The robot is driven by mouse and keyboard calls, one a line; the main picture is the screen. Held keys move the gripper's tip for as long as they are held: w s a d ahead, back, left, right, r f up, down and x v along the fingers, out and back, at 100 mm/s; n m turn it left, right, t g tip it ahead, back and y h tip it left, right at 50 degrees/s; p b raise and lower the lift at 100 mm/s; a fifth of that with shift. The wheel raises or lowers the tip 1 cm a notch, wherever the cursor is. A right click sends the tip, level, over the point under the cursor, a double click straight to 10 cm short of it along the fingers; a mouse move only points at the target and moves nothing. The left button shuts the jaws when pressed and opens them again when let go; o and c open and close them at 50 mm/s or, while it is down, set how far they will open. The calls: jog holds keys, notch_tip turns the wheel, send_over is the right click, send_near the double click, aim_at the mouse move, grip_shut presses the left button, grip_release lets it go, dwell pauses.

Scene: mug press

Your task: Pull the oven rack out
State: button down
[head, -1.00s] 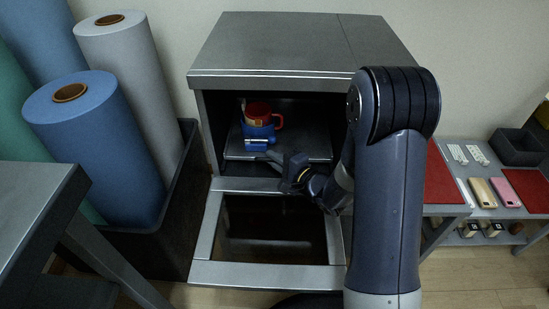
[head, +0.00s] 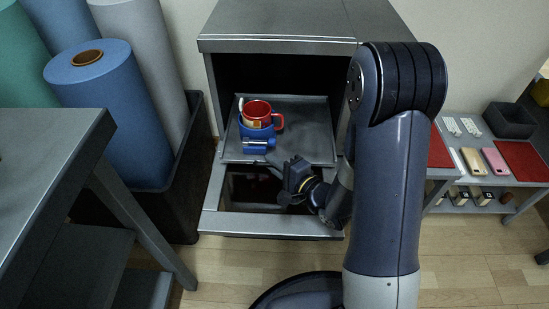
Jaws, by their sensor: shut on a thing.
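The oven (head: 290,23) is a grey metal cabinet with a dark open cavity. Its door (head: 268,224), with a dark window, is folded down in front. The flat grey oven rack (head: 306,122) juts out of the cavity over part of the door. A red mug (head: 257,110) sits in a blue press (head: 257,128) on the rack's left half. My gripper (head: 273,164) is at the rack's front edge and is shut on it; the fingertips are small and partly hidden there.
Blue, grey and green rolls stand in a dark bin (head: 186,190) at left, beside a grey table (head: 45,150). At right, a shelf unit (head: 470,188) holds phones (head: 495,161), red mats and a dark tray (head: 510,120).

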jog(key=shift+s, duration=0.95)
jog(key=c, duration=1.5)
grip_release()
jog(key=shift+p+v, duration=0.95)
jog(key=shift+v, duration=4.4)
